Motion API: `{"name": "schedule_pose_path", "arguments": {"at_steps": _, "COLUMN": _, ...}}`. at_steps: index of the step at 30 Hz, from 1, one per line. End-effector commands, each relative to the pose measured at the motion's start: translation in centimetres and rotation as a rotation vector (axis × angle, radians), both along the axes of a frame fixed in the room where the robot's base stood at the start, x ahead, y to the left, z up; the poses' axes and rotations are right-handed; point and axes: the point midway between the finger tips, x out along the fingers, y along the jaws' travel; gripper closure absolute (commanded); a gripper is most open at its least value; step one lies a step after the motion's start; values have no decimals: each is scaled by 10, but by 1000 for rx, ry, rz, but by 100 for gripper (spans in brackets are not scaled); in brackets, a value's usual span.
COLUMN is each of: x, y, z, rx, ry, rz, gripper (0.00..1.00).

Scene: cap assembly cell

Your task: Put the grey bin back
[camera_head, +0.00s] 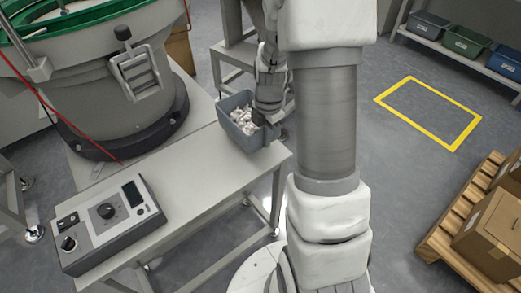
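A grey bin (238,134) holding several small white and metallic parts sits at the far right end of the grey table (185,180). My gripper (262,122) points down at the bin's right side, over or at its right wall. The fingertips are dark and partly hidden against the bin, so I cannot tell whether they are closed on the wall. My arm hides part of the area to the right of the bin.
A control box (108,218) sits on the table's near left. A large green-rimmed bowl machine (95,90) stands at left. A shelf (445,48) at upper right holds several bins. An empty yellow floor rectangle (382,98) lies before it. A pallet (450,222) with cartons stands at right.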

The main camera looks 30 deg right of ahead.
Motion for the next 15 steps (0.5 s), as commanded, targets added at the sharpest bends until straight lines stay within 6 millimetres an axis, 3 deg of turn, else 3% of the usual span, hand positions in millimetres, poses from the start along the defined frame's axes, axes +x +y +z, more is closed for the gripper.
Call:
{"name": "schedule_pose_path", "arguments": {"at_steps": 8, "x": 12, "y": 10, "z": -16, "rx": -1, "ry": 0, "rz": 0, "gripper": 100}}
{"name": "schedule_pose_path", "arguments": {"at_steps": 15, "x": 12, "y": 9, "z": -50, "rx": 0, "ry": 1, "rz": -1, "gripper": 100}}
